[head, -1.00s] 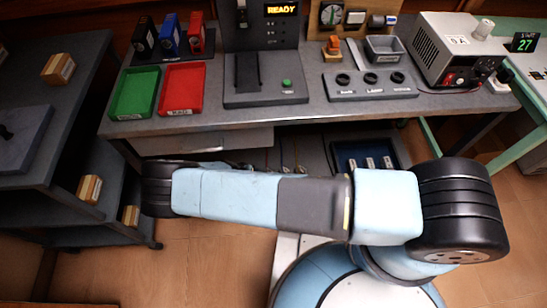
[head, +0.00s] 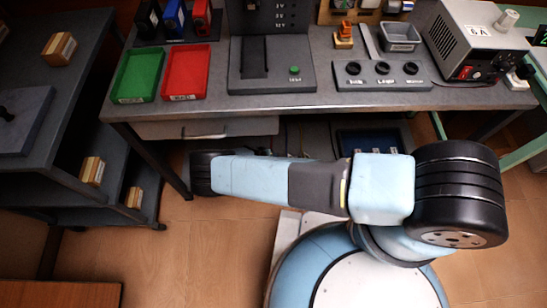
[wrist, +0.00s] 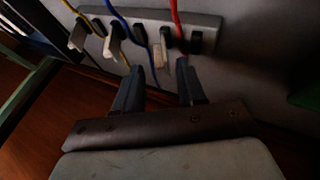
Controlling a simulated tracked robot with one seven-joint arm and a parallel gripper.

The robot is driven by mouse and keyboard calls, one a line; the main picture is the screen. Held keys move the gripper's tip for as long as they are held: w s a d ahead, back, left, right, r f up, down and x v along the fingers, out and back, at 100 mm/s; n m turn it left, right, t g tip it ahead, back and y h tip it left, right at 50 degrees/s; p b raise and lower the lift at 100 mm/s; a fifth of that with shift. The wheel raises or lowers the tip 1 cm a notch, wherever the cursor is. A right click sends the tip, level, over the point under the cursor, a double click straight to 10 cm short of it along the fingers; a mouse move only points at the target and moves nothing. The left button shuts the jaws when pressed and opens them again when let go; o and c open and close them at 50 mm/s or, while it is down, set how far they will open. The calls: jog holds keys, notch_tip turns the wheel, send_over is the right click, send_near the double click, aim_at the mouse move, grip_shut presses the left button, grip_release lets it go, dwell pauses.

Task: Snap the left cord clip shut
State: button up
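In the wrist view, a pale rail (wrist: 215,25) carries a row of dark clip parts and light flaps. The left cord clip (wrist: 77,37) has a light flap standing out from the rail, by a yellow cord (wrist: 70,6). A middle clip (wrist: 112,42) is by the blue cord (wrist: 116,17), and a right clip (wrist: 160,55) is near the red cord (wrist: 176,20). My gripper (wrist: 160,66) is open and empty, below and right of the left clip, nearest the right clip. In the head view the gripper and clips are hidden.
The bench (head: 210,105) stands ahead, with a drawer (head: 205,128) under its top. A blue bin (head: 370,143) lies beneath it. A grey shelf unit (head: 125,165) stands left. A green frame (head: 510,150) stands right. Floor between shelf and arm is clear.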

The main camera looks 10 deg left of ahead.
jog(key=shift+x, duration=1.75)
jog(key=shift+d, duration=0.15)
grip_shut()
